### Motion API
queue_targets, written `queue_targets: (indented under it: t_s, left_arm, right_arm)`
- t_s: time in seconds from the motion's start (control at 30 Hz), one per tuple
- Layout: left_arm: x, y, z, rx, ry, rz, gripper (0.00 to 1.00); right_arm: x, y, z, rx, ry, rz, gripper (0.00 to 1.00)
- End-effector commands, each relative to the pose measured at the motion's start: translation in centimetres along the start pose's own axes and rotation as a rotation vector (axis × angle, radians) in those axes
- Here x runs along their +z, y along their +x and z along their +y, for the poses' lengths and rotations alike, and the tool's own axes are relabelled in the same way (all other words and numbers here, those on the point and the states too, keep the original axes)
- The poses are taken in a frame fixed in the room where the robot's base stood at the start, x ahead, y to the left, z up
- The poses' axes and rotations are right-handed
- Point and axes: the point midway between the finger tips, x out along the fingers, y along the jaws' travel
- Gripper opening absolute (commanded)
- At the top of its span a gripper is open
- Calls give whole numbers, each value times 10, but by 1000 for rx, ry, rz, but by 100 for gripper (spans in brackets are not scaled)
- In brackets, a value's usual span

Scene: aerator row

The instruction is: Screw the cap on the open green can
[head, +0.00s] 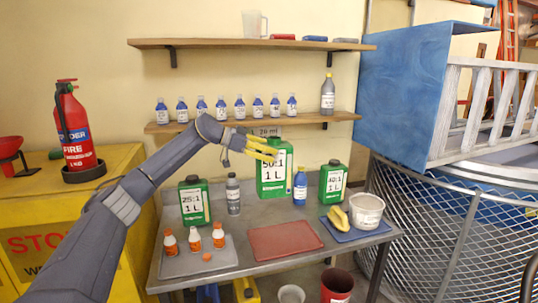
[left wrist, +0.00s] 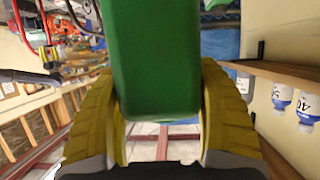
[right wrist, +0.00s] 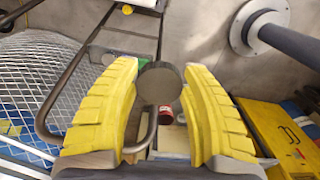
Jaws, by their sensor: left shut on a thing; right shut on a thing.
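A green can labelled 50:1 (head: 273,181) is upright at the back middle of the table in the head view. My left gripper (head: 264,150) is shut on its upper part from the left. The can's green side (left wrist: 158,70) also fills the middle of the left wrist view, between both fingers. I cannot tell whether its base touches the table, and its mouth is too small to read. My right gripper (right wrist: 160,88) is shut on a round dark grey cap (right wrist: 160,83), held at the fingertips. The right gripper is outside the head view.
Green cans labelled 25:1 (head: 194,205) and 40:1 (head: 333,183) stand either side, with dark caps. A grey bottle (head: 233,195) and a blue bottle (head: 300,184) stand close by. A grey tray (head: 185,266) holds small bottles; a red tray (head: 285,240) is empty. Shelves hang above.

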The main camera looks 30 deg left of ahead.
Motion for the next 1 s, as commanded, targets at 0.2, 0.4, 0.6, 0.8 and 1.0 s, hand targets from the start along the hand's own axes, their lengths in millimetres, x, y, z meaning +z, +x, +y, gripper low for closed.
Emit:
queue_targets:
  t_s: [0.2,0.4,0.6,0.8,1.0]
  left_arm:
    - [-3,-1,0,-1,2,5,17]
    - [-3,-1,0,-1,2,5,46]
    - [-3,-1,0,-1,2,5,23]
    - [-3,-1,0,-1,3,5,17]
    - [-3,-1,0,-6,1,5,17]
  right_arm:
    - [0,0,0,0,0,0,37]
    - [0,0,0,0,0,0,37]
    - [0,0,0,0,0,0,37]
    - [0,0,0,0,0,0,37]
    - [0,0,0,0,49,0,37]
